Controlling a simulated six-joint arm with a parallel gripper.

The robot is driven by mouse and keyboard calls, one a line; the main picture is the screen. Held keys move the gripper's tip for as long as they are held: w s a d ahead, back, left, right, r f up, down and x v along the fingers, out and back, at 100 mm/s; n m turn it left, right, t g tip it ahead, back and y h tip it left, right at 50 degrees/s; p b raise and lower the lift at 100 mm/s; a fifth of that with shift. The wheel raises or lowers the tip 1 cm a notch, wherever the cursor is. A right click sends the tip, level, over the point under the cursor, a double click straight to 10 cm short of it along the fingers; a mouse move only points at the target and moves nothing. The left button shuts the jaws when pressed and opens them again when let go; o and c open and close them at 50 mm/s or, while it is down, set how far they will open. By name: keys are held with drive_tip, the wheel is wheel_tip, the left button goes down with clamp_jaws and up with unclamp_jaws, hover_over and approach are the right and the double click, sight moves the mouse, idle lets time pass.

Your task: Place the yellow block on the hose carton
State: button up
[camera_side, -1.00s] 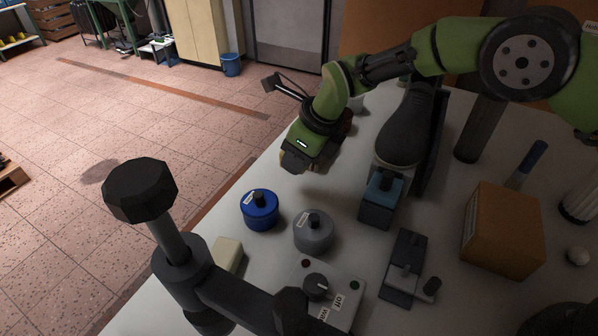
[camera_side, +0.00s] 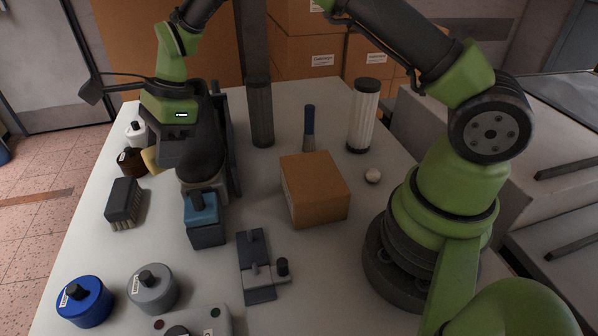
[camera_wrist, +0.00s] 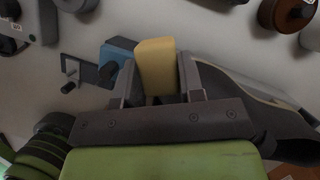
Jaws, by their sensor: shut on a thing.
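My gripper (camera_side: 165,148) is at the left side of the table, above the surface beside the dark shoe last (camera_side: 203,140). It is shut on the yellow block (camera_side: 150,159), which is mostly hidden by the gripper in the side view. In the wrist view the yellow block (camera_wrist: 157,62) sits between the two fingers of the gripper (camera_wrist: 158,84) and sticks out past them. The brown carton (camera_side: 316,188), the likely hose carton, stands right of the last with a bare top. It is well apart from my gripper.
A blue-topped block tool (camera_side: 203,220) stands before the last. A brush (camera_side: 124,203), brown jar (camera_side: 131,161) and white jar (camera_side: 136,132) are at left.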

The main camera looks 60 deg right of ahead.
drive_tip(key=s+d+r+n+g, duration=0.25)
drive_tip(key=s+d+n, duration=0.45)
drive_tip(key=d, duration=0.4)
drive_tip(key=n+g+h, duration=0.1)
drive_tip(key=n+g, duration=0.1)
drive_tip(key=n, duration=0.3)
hover_over(314, 176)
drive_tip(key=w+d, duration=0.1)
wheel_tip(314, 176, down, 3)
drive_tip(key=shift+r, duration=0.1)
drive_tip(key=shift+f, duration=2.25)
drive_tip(key=o, duration=0.9)
drive_tip(key=shift+f, duration=0.1)
